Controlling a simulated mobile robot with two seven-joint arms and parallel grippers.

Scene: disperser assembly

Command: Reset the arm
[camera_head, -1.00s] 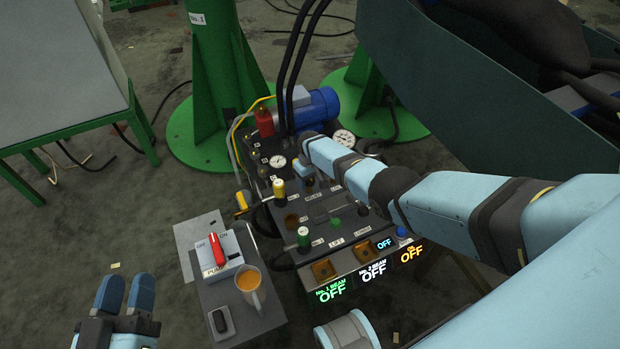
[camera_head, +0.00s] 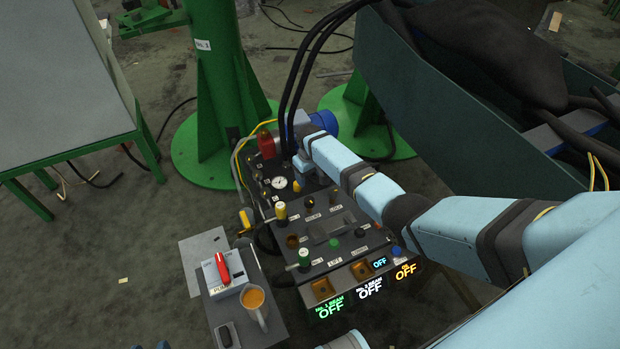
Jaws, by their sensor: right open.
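My right arm reaches in from the lower right over the control panel (camera_head: 330,262). Its gripper (camera_head: 301,164) is beyond the yellow-topped lever, close above the panel's back part near the blue motor (camera_head: 324,121). The jaws are open, with no held object visible; the arm partly hides them, and I cannot tell whether they touch the panel. Of my left gripper (camera_head: 150,346), only the fingertips show at the bottom edge, so its opening is unclear. The panel carries a yellow-topped lever (camera_head: 281,211), a green-topped lever (camera_head: 304,257) and lit OFF signs (camera_head: 331,308).
A small side table (camera_head: 195,255) left of the panel holds a red-handled switch box (camera_head: 226,275), an orange-filled mug (camera_head: 256,303) and a dark device (camera_head: 227,335). Green stands (camera_head: 213,100) and black hoses (camera_head: 296,85) rise behind. A dark green trough (camera_head: 440,130) borders the right arm.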

